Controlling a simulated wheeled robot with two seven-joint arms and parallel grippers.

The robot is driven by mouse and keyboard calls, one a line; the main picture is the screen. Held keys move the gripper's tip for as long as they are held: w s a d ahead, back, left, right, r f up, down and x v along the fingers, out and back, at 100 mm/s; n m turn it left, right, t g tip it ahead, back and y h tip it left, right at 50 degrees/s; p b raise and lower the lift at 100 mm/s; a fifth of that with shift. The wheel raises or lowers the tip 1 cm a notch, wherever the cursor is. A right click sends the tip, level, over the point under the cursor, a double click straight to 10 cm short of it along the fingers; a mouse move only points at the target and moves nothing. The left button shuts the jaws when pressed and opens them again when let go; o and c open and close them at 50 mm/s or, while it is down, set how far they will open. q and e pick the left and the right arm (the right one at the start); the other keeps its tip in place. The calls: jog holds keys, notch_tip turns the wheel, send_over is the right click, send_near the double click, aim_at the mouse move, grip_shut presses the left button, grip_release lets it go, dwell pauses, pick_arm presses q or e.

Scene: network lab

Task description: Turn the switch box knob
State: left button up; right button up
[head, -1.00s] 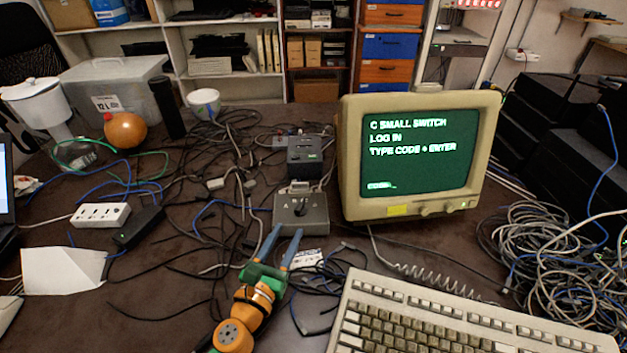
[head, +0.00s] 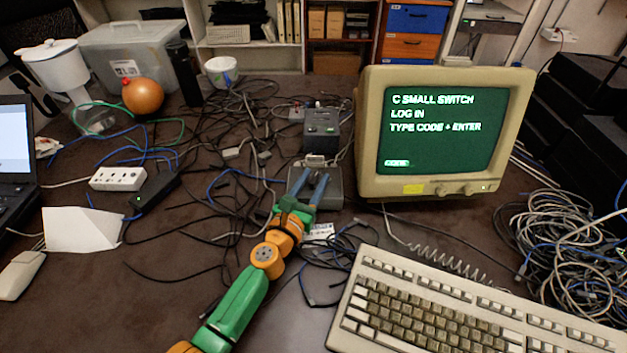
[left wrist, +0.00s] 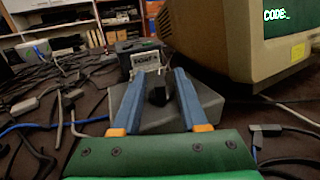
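The switch box (head: 333,190) is a grey box on the dark table, left of the monitor's base. My left gripper (head: 314,175) reaches over it from the front, its two blue fingers covering much of its top. In the left wrist view the switch box (left wrist: 209,100) lies beneath the fingers. Its small black knob (left wrist: 157,93) stands between the two fingers of my left gripper (left wrist: 157,76), which are apart with a visible gap on each side of it. The knob is hidden by the fingers in the head view. My right gripper is not in view.
The cream monitor (head: 372,120) stands close on the right, showing a login prompt. A keyboard (head: 440,310) lies in front of it. A dark box (head: 321,128) stands behind the switch box. Loose cables (head: 215,190) cover the left of the table.

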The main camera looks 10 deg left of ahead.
pick_arm(q)
grip_shut()
jog(key=shift+m+h, duration=0.3)
jog(key=shift+h, duration=0.4)
jog(key=shift+a+f+m+g+h, duration=0.15)
jog(key=shift+m+g+h, duration=0.45)
jog(key=shift+m+h, duration=0.4)
jog(key=shift+w+m+g+h+b, duration=0.1)
jog(key=shift+m+g+h+b, duration=0.4)
jog(key=shift+m+h+b, duration=0.5)
jog(key=m+g+h+b, duration=0.2)
jog(key=h+b, duration=0.1)
jog(key=h, duration=0.1)
jog(key=shift+a+f+g, duration=0.1)
jog(key=shift+g, duration=0.2)
jog(key=shift+r+m+g+h+b, duration=0.25)
jog(key=shift+m+g+h+b, duration=0.65)
jog(key=shift+b, duration=0.4)
